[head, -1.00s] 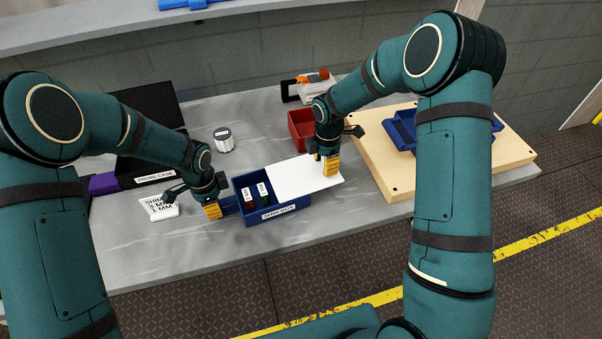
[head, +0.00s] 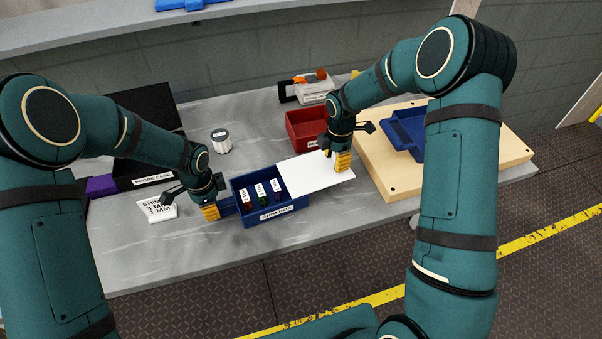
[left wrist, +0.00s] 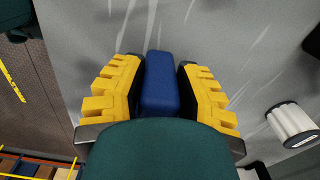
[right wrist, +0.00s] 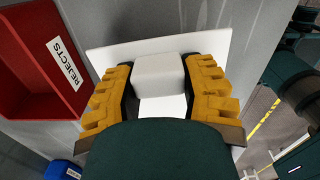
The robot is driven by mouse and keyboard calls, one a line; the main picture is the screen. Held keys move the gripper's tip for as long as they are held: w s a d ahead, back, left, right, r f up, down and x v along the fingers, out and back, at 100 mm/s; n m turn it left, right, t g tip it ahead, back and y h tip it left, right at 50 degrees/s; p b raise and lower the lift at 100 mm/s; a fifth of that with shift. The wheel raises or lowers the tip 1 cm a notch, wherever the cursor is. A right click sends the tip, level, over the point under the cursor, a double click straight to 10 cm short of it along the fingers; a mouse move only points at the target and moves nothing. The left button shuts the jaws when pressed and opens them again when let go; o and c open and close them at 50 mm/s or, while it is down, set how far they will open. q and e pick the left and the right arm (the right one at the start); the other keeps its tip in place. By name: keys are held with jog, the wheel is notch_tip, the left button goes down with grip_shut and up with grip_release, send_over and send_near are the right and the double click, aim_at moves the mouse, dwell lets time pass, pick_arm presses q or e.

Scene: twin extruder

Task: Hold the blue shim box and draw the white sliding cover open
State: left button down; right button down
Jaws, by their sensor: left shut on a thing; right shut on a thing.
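The blue shim box (head: 262,217) sits on the grey table in the head view, with several labelled shims (head: 261,191) showing in its uncovered left part. The white sliding cover (head: 312,175) sticks out from the box's right side. My left gripper (head: 210,212) is shut on the box's blue side handle, which stands between the yellow fingers in the left wrist view (left wrist: 160,84). My right gripper (head: 342,162) is shut on the cover's raised white grip block, seen between its fingers in the right wrist view (right wrist: 158,75).
A red rejects bin (head: 303,127) stands behind the cover. A wooden board (head: 380,183) with a blue tray (head: 402,136) is to the right. A white shim sign (head: 157,209), a black probe case (head: 150,165) and a silver-and-black cylinder (head: 221,141) are at left.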

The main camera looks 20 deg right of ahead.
jog(key=shift+c, duration=1.8)
grip_release()
jog(key=shift+r, duration=0.1)
jog(key=shift+r, duration=3.4)
pick_arm(q)
jog(key=c, duration=0.6)
grip_release()
jog(key=shift+c, duration=0.2)
